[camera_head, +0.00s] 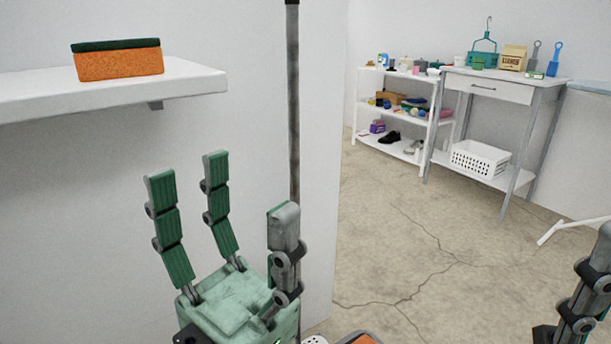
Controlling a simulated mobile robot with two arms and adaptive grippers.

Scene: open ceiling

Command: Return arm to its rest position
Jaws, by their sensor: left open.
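My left gripper (228,196) stands upright in the lower left of the head view, with its green-padded fingers spread apart and nothing between them. It is below and to the right of a white wall shelf (190,82), apart from it. An orange sponge (118,65) with a dark green top lies on that shelf. Part of my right gripper (592,285) shows at the lower right edge. Most of it is cut off, so its opening cannot be judged.
A dark pole (293,120) stands by the wall corner behind my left gripper. A white shelf rack (398,146) with shoes and small items and a table (500,88) with a white basket (479,158) stand at the back right. The cracked concrete floor (400,235) between is clear.

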